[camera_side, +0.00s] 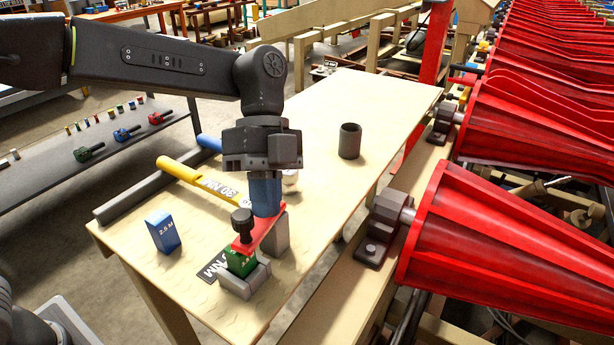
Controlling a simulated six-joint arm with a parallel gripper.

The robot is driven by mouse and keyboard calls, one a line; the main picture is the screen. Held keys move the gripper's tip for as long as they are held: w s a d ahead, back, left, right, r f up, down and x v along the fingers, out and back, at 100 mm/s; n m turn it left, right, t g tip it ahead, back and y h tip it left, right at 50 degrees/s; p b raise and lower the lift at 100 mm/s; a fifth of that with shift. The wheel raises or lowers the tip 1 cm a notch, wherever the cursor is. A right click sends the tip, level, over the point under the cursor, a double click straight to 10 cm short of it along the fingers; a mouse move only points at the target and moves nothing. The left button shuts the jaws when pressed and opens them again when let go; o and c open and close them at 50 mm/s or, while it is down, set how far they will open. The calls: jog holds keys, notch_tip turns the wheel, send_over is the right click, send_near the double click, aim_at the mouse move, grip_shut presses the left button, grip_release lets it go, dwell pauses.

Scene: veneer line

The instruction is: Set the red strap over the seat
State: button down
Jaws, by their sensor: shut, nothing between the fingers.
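The red strap (265,229) lies slanted at the front of the table, with one end by a grey upright block (277,239) and the other over a green block (240,263). A black knob (242,220) stands on the strap. The green block sits in a grey seat (258,281). My gripper (263,168) points down above the strap, shut and empty. A blue cylindrical piece (265,194) is directly below it, its lower end at the strap. I cannot tell whether the gripper touches it. The strap's far end is partly hidden.
A yellow-handled tool (190,174) lies behind, next to a dark rail (150,190). A dark cylinder (349,141) stands farther back. Red machine cones (510,240) border the table's right.

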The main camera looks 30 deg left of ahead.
jog(key=shift+s+d+g, duration=0.2)
jog(key=shift+s+g, duration=0.1)
jog(key=shift+s, duration=0.15)
jog(key=w+d+r, duration=0.3)
jog(key=w+r, duration=0.5)
jog(key=w, duration=0.1)
jog(key=shift+w+d, duration=0.15)
jog(key=shift+d, duration=0.25)
dwell(0.3)
dwell(0.5)
